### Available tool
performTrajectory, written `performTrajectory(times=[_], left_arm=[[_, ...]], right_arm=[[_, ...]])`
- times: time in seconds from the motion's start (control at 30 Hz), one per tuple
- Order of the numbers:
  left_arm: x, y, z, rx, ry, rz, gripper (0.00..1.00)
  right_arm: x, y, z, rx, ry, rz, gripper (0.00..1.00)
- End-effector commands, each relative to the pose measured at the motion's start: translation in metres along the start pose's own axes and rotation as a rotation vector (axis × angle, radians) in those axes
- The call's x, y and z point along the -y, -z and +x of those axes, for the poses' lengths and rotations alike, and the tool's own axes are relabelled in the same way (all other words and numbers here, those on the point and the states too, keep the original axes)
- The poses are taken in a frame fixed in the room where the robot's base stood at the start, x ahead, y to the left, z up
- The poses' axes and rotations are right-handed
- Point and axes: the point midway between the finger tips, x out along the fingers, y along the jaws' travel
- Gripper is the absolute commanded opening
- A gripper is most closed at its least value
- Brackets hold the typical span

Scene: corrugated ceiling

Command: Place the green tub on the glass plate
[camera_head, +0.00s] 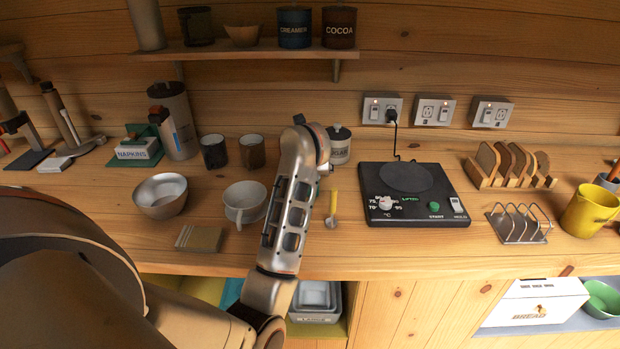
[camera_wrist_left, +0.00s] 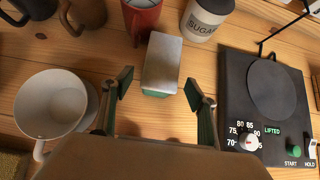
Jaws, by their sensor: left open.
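A small box-shaped tub with a silver top and a green lower part (camera_wrist_left: 155,93) stands on the counter in the left wrist view. My right gripper is not in view.
A white cup (camera_head: 246,203) stands left of my arm. A sugar canister (camera_head: 339,146) and a red mug (camera_wrist_left: 141,17) stand behind the tub. A toast rack (camera_head: 518,224) stands right of the heating unit.

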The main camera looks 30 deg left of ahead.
Motion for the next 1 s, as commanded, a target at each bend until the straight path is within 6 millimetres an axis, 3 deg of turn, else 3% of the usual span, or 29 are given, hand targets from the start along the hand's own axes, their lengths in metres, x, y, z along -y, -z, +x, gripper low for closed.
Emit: performTrajectory(times=[0.23, 0.5, 0.83, 0.87, 1.0], left_arm=[[0.0, -0.002, 0.026, 0.002, -0.003, 0.003, 0.58], [0.001, -0.006, 0.062, 0.003, -0.004, 0.003, 0.58], [0.001, -0.006, 0.07, 0.004, -0.003, 0.001, 0.58], [0.001, -0.006, 0.07, 0.004, -0.003, 0.001, 0.56], [0.001, -0.006, 0.07, 0.004, -0.003, 0.002, 0.19]], right_arm=[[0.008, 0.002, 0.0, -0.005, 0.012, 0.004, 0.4], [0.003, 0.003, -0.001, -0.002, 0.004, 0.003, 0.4], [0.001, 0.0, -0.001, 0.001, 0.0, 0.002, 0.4], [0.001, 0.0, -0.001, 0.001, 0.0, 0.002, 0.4], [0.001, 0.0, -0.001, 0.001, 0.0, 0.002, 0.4]])
